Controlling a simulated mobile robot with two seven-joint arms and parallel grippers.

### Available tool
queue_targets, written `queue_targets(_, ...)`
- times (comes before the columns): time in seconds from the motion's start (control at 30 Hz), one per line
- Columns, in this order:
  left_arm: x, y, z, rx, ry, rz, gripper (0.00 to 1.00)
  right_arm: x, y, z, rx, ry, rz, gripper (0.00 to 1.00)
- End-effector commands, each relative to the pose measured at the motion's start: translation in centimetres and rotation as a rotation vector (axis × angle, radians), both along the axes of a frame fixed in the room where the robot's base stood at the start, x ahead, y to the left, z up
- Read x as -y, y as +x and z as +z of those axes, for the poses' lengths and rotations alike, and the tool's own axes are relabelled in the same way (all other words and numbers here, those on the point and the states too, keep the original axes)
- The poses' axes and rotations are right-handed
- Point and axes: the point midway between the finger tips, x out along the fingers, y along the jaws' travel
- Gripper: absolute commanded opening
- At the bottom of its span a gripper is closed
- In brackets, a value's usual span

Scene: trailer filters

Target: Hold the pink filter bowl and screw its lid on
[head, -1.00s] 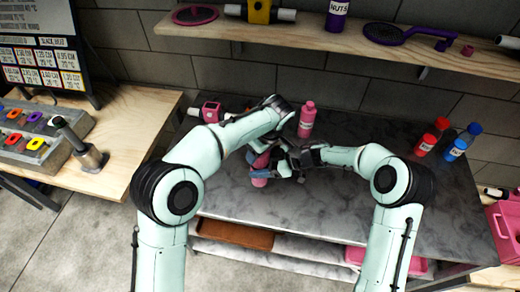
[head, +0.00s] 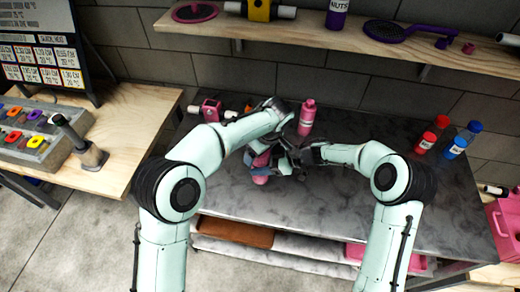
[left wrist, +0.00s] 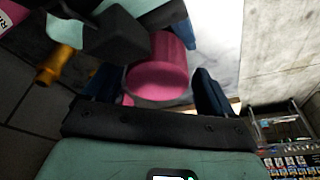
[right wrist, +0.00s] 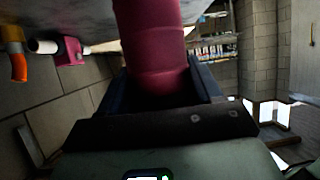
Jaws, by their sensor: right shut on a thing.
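The pink filter parts (head: 260,179) are between my two grippers above the grey marble worktop, partly hidden by the fingers. My right gripper (head: 284,163) is shut on a dark pink cylinder that looks like the filter bowl (right wrist: 152,45), seen between its fingers in the right wrist view. My left gripper (left wrist: 155,88) comes down from above, its blue fingers apart on either side of a pink round end (left wrist: 158,82). I cannot tell whether they touch it. The lid cannot be told clearly from the bowl, nor can the joint between them.
A pink bottle (head: 307,117) stands just behind my grippers. A pink block-shaped fitting (head: 210,110) is at the back left. A wooden shelf (head: 350,45) runs above. The worktop's front middle is clear.

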Motion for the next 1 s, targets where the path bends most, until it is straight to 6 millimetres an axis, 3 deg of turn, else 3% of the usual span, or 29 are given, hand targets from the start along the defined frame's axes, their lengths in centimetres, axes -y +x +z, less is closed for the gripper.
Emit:
queue_targets(0.27,0.1,0.1,0.1,0.005,-0.004,-0.001,0.91,-0.4,-0.2,0.3,0.003,0.008,0.013,0.0)
queue_targets(0.63,0.1,0.2,4.2,0.007,-0.005,0.0,0.91,-0.3,-0.2,0.2,0.002,0.006,0.01,0.0)
queue_targets(0.93,0.1,0.1,4.6,0.004,-0.002,0.0,0.91,-0.3,-0.1,0.2,0.002,0.005,0.007,0.0)
queue_targets(0.97,0.1,0.1,4.6,0.004,-0.002,0.0,0.84,-0.3,-0.1,0.2,0.002,0.005,0.007,0.0)
queue_targets(1.0,0.0,0.1,4.6,0.003,-0.003,0.003,0.72,-0.3,-0.1,0.2,0.002,0.005,0.007,0.0)
